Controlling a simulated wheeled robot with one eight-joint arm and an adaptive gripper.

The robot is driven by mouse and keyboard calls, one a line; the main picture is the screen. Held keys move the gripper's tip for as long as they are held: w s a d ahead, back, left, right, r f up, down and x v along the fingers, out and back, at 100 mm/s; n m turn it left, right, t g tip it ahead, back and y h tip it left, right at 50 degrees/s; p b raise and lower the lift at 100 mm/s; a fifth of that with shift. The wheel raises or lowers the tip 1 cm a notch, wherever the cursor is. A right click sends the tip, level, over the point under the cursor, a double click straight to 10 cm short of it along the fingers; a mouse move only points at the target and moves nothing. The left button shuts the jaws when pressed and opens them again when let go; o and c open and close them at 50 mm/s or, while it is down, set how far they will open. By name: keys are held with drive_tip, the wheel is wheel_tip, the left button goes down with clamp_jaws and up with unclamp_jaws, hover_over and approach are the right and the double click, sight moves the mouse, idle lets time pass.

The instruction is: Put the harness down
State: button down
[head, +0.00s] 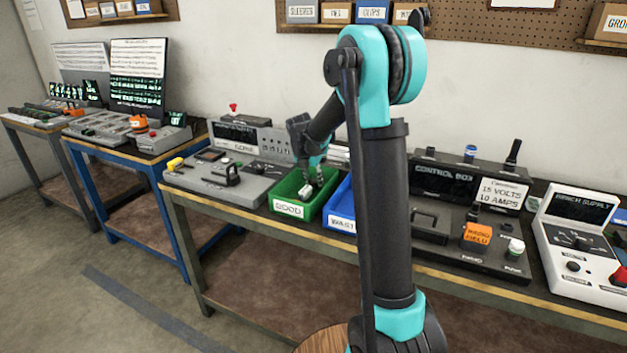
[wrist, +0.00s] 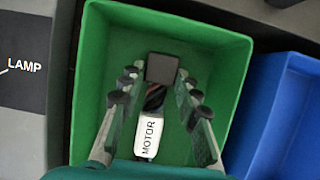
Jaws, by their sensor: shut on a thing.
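The harness (wrist: 150,134) has a white part lettered MOTOR, dark wires and a dark block at its far end. My gripper (wrist: 160,95) is shut on it, with a finger on each side. In the wrist view the harness is over or inside the green bin (wrist: 222,50); its exact height above the floor of the bin is hard to tell. In the head view my gripper (head: 312,182) reaches down into the green bin (head: 292,211), which carries a GOOD label. The harness is small and partly hidden there.
A blue bin (head: 341,215) labelled WASTE stands just right of the green one; it also shows in the wrist view (wrist: 284,125). A grey test panel (head: 225,180) stands to the left. A black control box (head: 450,185) and a white bench supply (head: 580,245) stand to the right.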

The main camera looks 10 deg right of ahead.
sight(308, 186)
drive_tip(key=shift+f, duration=0.1)
drive_tip(key=c, duration=1.1)
unclamp_jaws()
drive_tip(key=v, duration=1.2)
